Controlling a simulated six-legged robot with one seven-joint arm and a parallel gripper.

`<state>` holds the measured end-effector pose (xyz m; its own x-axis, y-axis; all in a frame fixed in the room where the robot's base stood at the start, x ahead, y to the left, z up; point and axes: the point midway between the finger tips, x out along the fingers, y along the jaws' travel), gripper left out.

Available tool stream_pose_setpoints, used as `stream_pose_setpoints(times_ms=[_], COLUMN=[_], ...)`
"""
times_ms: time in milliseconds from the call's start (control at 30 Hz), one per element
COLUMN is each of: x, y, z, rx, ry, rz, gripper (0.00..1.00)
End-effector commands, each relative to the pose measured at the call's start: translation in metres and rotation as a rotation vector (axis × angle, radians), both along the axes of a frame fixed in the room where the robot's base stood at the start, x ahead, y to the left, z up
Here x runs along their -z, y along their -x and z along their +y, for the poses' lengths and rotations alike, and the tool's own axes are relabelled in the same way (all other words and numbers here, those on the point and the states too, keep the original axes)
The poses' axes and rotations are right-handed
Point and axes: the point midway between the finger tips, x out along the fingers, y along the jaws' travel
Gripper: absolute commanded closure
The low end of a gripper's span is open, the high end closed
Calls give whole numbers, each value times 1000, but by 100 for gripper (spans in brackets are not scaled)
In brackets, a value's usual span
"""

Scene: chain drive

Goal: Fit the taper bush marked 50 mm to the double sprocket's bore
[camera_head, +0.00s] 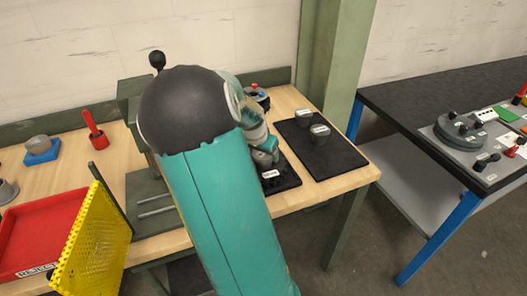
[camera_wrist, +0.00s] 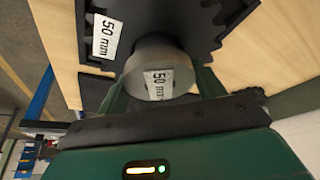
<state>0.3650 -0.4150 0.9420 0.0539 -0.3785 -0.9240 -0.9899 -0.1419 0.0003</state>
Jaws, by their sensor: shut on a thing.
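My gripper (camera_wrist: 160,88) is shut on a grey round taper bush (camera_wrist: 152,62) with a white label reading 50 mm. The fingers sit on either side of it. The dark toothed double sprocket (camera_wrist: 190,18) is just beyond the bush in the wrist view, with a 50 mm label beside it. The bush overlaps the middle of the sprocket, so the bore is hidden and I cannot tell whether the bush is in it. In the head view my arm covers most of the sprocket, and my gripper (camera_head: 264,152) shows only in part.
Two other grey bushes (camera_head: 320,131) stand on a black mat (camera_head: 335,160) at the bench's right end. A red reject tray (camera_head: 40,225), a yellow mesh guard (camera_head: 95,245) and a blue block (camera_head: 42,152) are on the left. A dark table (camera_head: 420,98) with parts stands at right.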

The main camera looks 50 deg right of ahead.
Motion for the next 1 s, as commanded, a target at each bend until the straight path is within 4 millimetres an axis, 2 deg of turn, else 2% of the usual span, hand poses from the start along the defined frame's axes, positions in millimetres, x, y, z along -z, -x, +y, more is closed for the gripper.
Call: stream_pose_setpoints(times_ms=[567,600,700,1000], x=[12,11,11,10], y=[0,0,0,0], z=[-1,-1,-1,1], rx=[0,0,0,-1], ry=[2,2,1,-1], rz=[-1,-1,-1,1], gripper=[73,24,6,6])
